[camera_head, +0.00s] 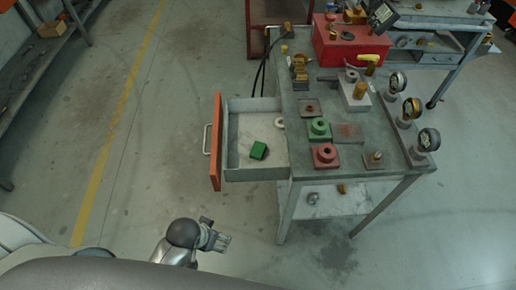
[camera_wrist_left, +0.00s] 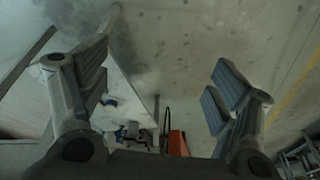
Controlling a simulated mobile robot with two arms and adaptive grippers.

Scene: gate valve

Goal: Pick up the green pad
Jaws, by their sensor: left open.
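A small green block (camera_head: 259,150), which looks like the green pad, lies in the open drawer (camera_head: 232,138) of the workbench. A green flanged piece (camera_head: 319,129) with a round boss sits on the bench top. My left gripper (camera_head: 223,243) is low at the bottom of the head view, in front of the drawer and well apart from the block. In the left wrist view the left gripper (camera_wrist_left: 158,88) has its fingers wide apart with nothing between them. The green block cannot be made out in that view. My right gripper is not in view.
The drawer's orange front (camera_head: 216,142) stands out to the left over the floor; a pale ring (camera_head: 279,123) lies inside. The bench top (camera_head: 300,165) holds a red flanged piece (camera_head: 325,155), several gauges and a red box (camera_head: 350,45). The floor left of the drawer is clear.

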